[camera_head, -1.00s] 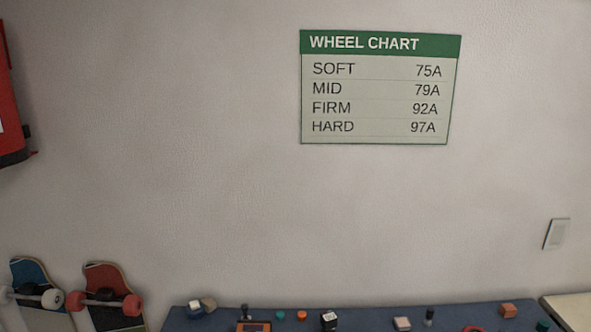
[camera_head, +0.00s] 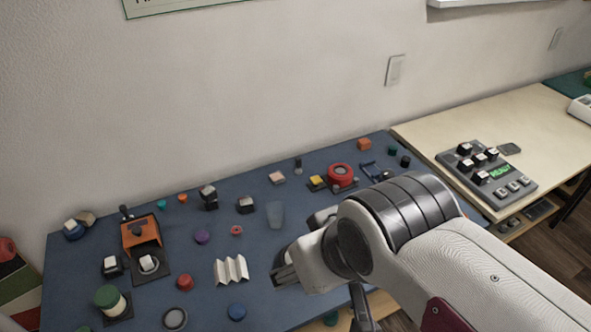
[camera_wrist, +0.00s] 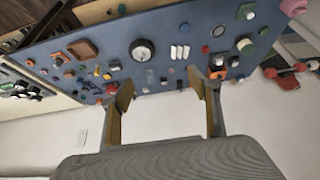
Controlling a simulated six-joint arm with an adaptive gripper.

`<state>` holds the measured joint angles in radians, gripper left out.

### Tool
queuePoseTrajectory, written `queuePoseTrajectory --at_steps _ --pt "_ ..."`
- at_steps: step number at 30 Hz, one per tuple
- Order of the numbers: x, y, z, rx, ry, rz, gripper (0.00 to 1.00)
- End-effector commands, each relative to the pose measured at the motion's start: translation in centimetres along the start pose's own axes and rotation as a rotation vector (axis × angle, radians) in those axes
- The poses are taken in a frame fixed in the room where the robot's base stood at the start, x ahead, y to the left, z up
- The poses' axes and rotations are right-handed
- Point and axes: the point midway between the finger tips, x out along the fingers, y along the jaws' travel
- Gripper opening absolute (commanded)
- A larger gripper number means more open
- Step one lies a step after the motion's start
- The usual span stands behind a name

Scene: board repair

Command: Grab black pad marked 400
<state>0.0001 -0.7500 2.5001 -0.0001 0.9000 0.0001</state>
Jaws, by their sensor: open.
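Several small black blocks with pale tops sit on the blue mat (camera_head: 330,215); none has a marking I can read, so I cannot tell which is marked 400. One black block (camera_head: 208,197) is near the middle back, and another (camera_head: 245,205) is to its right. A third (camera_head: 113,266) is at the left, beside the orange-and-black tool (camera_head: 142,235). My gripper (camera_head: 284,272) is above the mat, right of the white zigzag rack (camera_head: 231,270). In the wrist view my gripper (camera_wrist: 165,86) is open, with nothing visible held between its fingers.
A grey stand (camera_head: 478,185) with several dark, white-topped blocks and a green display is on the wooden table at right. A red round item (camera_head: 341,175) and an orange block (camera_head: 364,144) are at the mat's back right. The wall rises behind.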

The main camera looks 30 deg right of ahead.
Motion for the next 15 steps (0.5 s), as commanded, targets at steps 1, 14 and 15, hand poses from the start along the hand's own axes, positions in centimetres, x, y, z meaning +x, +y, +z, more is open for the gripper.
queuePoseTrajectory --at_steps 1,14,15 --pt "0.0 0.0 0.0 0.000 0.000 0.000 0.61" --pt "1.4 1.7 -1.8 0.005 0.015 0.045 0.61" --pt "1.8 2.1 -2.3 0.005 0.021 0.056 0.61"
